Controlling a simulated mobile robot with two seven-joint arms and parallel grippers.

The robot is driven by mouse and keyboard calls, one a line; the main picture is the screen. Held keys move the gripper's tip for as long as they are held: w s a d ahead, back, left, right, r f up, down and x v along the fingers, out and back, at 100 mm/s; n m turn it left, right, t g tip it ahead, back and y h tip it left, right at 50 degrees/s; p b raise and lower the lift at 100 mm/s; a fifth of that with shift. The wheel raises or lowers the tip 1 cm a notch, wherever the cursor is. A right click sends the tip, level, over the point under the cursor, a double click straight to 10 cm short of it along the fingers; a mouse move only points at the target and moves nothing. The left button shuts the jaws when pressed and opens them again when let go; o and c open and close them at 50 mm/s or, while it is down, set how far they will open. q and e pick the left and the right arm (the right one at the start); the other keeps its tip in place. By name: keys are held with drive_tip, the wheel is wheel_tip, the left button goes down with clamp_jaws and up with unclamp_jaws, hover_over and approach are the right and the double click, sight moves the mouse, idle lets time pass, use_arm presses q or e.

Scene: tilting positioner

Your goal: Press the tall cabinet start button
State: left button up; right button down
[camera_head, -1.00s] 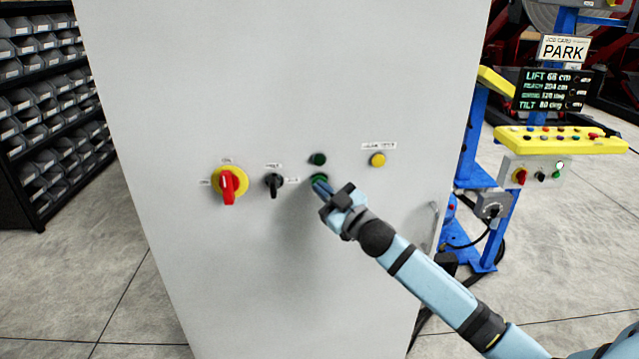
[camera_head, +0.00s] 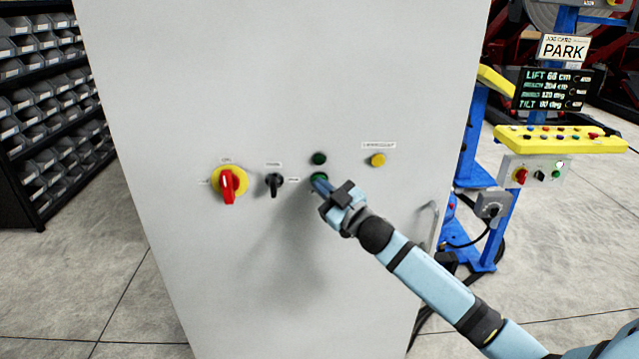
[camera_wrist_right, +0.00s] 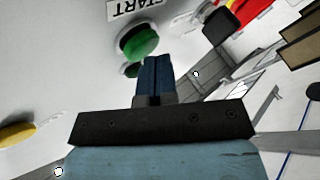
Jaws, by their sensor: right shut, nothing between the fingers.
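The tall grey cabinet (camera_head: 270,90) fills the middle of the head view. Contact cannot be told. In the wrist view the fingertips (camera_wrist_right: 155,60) overlap the area just beside the button. My left gripper is not in view.
The cabinet also carries a red and yellow rotary switch (camera_head: 229,184), a black selector (camera_head: 274,184) and a yellow button (camera_head: 378,160). A blue stand with a yellow control panel (camera_head: 560,141) is at right. Bin shelves (camera_head: 45,90) stand at left.

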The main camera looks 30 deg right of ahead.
drive_tip(key=shift+w, duration=0.1)
idle(0.5)
drive_tip(key=shift+s+a+p, duration=0.3)
drive_tip(key=shift+s+a, duration=0.1)
drive_tip(key=shift+s, duration=0.4)
drive_tip(key=s+a, duration=0.1)
drive_tip(key=s, duration=0.1)
drive_tip(key=s+a+p, duration=0.1)
drive_tip(key=s, duration=0.1)
drive_tip(key=shift+s+a, duration=0.1)
drive_tip(key=shift+a, duration=0.2)
idle(0.6)
